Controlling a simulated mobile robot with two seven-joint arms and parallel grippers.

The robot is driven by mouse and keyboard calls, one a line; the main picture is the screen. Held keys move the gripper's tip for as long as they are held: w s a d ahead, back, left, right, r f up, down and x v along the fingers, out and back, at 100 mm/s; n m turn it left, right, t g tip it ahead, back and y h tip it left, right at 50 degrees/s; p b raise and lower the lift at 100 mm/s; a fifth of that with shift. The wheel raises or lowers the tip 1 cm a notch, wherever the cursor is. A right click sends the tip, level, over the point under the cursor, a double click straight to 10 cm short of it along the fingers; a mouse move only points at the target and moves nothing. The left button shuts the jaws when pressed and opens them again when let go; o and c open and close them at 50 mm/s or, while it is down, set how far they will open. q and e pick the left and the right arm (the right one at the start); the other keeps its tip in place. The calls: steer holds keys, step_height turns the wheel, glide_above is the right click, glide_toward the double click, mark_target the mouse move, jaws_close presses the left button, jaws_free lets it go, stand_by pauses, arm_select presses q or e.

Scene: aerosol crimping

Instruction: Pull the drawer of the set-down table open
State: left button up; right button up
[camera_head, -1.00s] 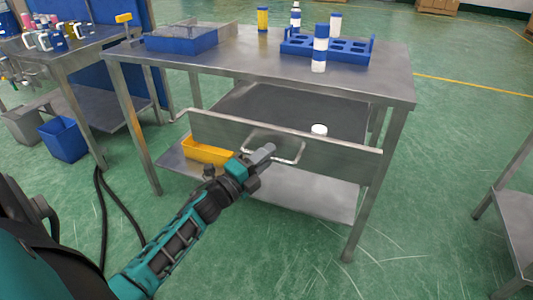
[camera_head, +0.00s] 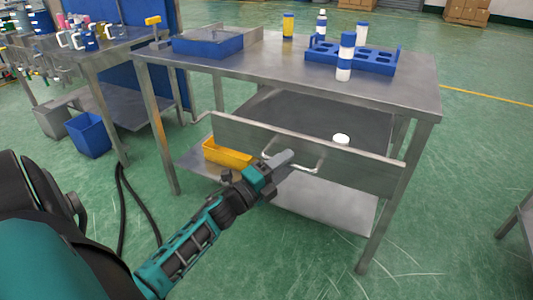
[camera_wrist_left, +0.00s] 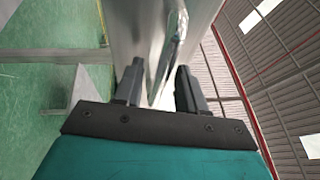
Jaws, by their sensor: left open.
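The set-down table (camera_head: 270,75) is a grey metal table. Its drawer front (camera_head: 370,165) stands out in front of the legs, with the dark drawer interior (camera_head: 285,110) visible behind it. A bar handle (camera_head: 312,168) is on the drawer front. My left gripper (camera_head: 287,158) is at the left part of this handle. In the left wrist view its two open fingers (camera_wrist_left: 160,88) lie either side of a shiny metal bar, the handle (camera_wrist_left: 176,42); contact cannot be told. My right gripper is not in view.
A blue rack (camera_head: 375,62) with bottles and a blue tray (camera_head: 205,45) stand on the tabletop. A white cap (camera_head: 341,139) shows behind the drawer front, and a yellow bin (camera_head: 226,154) below. Another table (camera_head: 95,50) stands left. The floor in front is mostly clear.

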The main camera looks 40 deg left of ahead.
arm_select(q)
steer(key=v, duration=1.2)
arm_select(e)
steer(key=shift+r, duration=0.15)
arm_select(q)
steer(key=shift+r, duration=0.1)
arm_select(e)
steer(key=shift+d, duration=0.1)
arm_select(q)
steer(key=s+d+f+n+g+p, duration=0.1)
steer(key=s+d+n+g+p, duration=0.1)
steer(key=d+n, duration=0.4)
steer(key=s+d+f+n+g+p, duration=0.1)
steer(key=s+d+n+g+p, duration=0.1)
steer(key=d+n+g+p, duration=0.2)
steer(key=s+d+f+n+g+y+p, duration=0.1)
steer(key=s+d+f+n+g+p, duration=0.1)
steer(key=d+n, duration=0.6)
steer(key=g+p, duration=0.1)
steer(key=p, duration=0.1)
steer(key=shift+s+p, duration=0.35)
steer(key=shift+p, duration=0.05)
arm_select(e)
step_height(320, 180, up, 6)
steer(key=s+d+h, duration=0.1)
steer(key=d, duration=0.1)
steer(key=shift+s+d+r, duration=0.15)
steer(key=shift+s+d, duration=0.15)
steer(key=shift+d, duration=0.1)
